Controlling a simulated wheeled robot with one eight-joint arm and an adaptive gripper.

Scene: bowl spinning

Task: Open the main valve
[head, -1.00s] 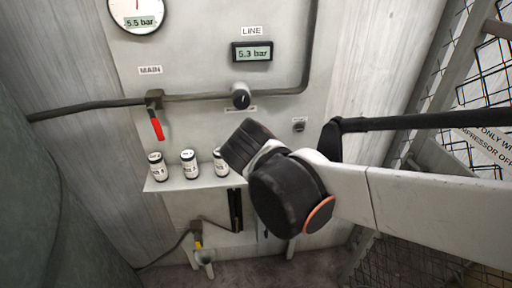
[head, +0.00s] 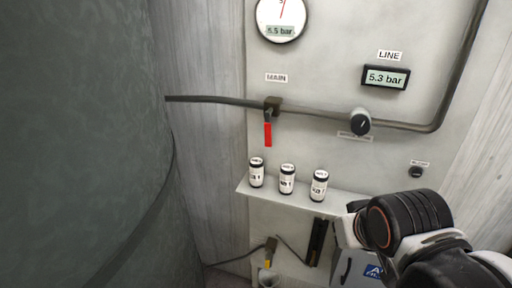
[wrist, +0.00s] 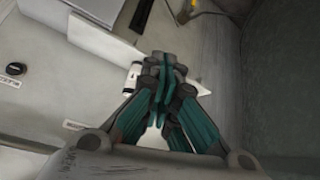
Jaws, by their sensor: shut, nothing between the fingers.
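The main valve (head: 271,104) sits on a dark horizontal pipe under the MAIN label (head: 276,77) in the head view. Its red handle (head: 268,133) hangs straight down, across the pipe's line. My gripper (wrist: 163,68) shows in the wrist view with its teal fingers together and nothing between them. In the head view only my dark arm links show, at the lower right; the gripper itself is hidden there. The valve and handle cannot be made out in the wrist view, so the gripper is apart from them.
A shelf (head: 244,187) below the valve holds three small canisters (head: 287,179). A black knob (head: 360,121) sits on the pipe to the right. The line display (head: 386,77) reads 5.3 bar; the round gauge (head: 281,18) reads 5.5 bar. A large dark tank (head: 75,140) fills the left.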

